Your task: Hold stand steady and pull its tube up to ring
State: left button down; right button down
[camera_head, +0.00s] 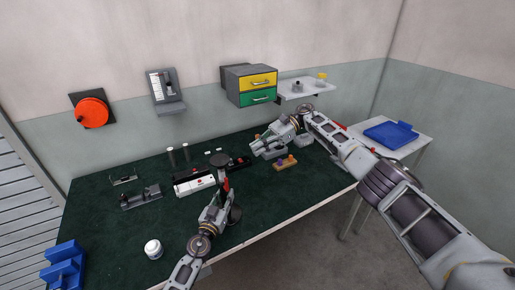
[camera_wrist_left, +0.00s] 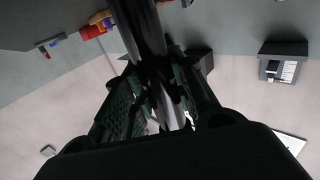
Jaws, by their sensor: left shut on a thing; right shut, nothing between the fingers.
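The stand has a dark round base (camera_head: 235,214) on the green mat near the front edge and a dark round top (camera_head: 219,160). My left gripper (camera_head: 226,186) is shut on the stand between its top and base. In the left wrist view the fingers (camera_wrist_left: 158,95) close around the shiny upright tube (camera_wrist_left: 146,30). The ring on the tube cannot be made out. My right gripper (camera_head: 257,149) is shut and empty, up and to the right of the stand, apart from it.
On the green bench (camera_head: 110,235) are a white bar-shaped housing (camera_head: 195,186), a wooden block with pegs (camera_head: 285,164), a white jar (camera_head: 153,249) and blue bins (camera_head: 64,268). A drawer cabinet (camera_head: 250,86) and shelf (camera_head: 307,89) are at the wall. A blue tray (camera_head: 391,134) lies on the right table.

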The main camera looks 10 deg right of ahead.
pick_arm(q)
jog(key=c, duration=1.1)
grip_release()
jog(key=shift+s, duration=0.2)
jog(key=v, duration=1.1)
jog(key=shift+s+a, duration=0.25)
jog(key=shift+s+f, duration=0.1)
